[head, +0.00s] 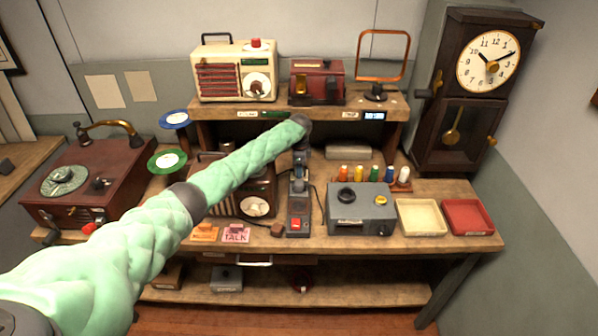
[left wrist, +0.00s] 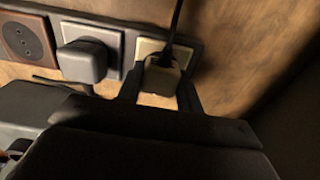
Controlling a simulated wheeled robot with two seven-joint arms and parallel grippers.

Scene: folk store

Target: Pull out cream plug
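The cream plug (left wrist: 163,76) sits in a cream socket (left wrist: 148,48) at the right end of a dark strip in the left wrist view, with a black cord rising from it. My left gripper (left wrist: 160,88) has one finger on each side of the plug, very close to it. Whether the fingers press on it cannot be told. In the head view my left gripper (head: 299,186) is over the far part of the power strip (head: 299,214), and the arm and gripper hide the cream plug there. My right gripper is not in view.
Cream (head: 420,232) and red (head: 468,231) trays lie further right.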

